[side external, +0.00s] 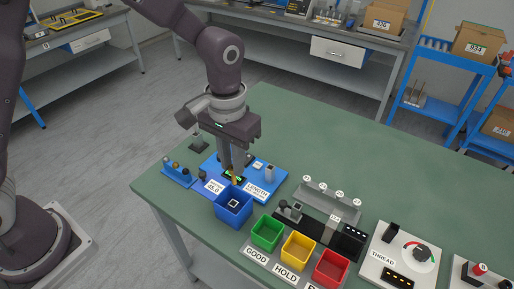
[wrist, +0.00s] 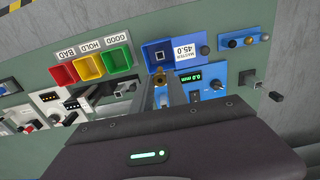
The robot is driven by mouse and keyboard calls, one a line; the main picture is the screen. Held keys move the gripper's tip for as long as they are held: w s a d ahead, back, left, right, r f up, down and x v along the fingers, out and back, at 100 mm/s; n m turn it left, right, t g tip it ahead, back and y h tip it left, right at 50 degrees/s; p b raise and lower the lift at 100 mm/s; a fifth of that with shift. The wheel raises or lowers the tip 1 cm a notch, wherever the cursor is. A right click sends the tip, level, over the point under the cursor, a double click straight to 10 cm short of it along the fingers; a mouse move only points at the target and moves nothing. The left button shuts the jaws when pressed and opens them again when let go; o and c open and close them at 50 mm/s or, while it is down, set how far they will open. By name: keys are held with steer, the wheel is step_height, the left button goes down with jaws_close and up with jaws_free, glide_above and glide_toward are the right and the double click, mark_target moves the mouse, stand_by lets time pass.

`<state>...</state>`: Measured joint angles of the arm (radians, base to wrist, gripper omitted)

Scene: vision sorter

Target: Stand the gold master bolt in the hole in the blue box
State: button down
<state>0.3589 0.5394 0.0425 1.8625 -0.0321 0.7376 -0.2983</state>
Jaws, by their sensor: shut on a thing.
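My gripper (side external: 230,172) points down and is shut on the gold master bolt (side external: 235,181). In the wrist view the gold bolt (wrist: 157,77) shows at the fingertips (wrist: 162,84). The blue box (side external: 234,214) is open-topped and stands at the table's front edge. A white-outlined square mark with a dark middle, where the hole is, shows inside it. In the side view the bolt is just behind the box's back rim, apart from the hole. The wrist view also shows the blue box (wrist: 148,53). The bolt's lower end is hard to make out.
A small blue rack (side external: 178,174) of pins is to the left. Green (side external: 267,233), yellow (side external: 298,251) and red (side external: 331,268) bins stand to the right of the blue box. The table's back right is clear.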

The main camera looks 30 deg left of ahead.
steer(key=shift+s+a+f, duration=0.1)
steer(key=shift+s, duration=0.3)
steer(key=shift+f, duration=2.85)
steer(key=shift+f, duration=1.8)
steer(key=c, duration=1)
jaws_free()
steer(key=shift+o, duration=0.2)
steer(key=shift+r, duration=4.05)
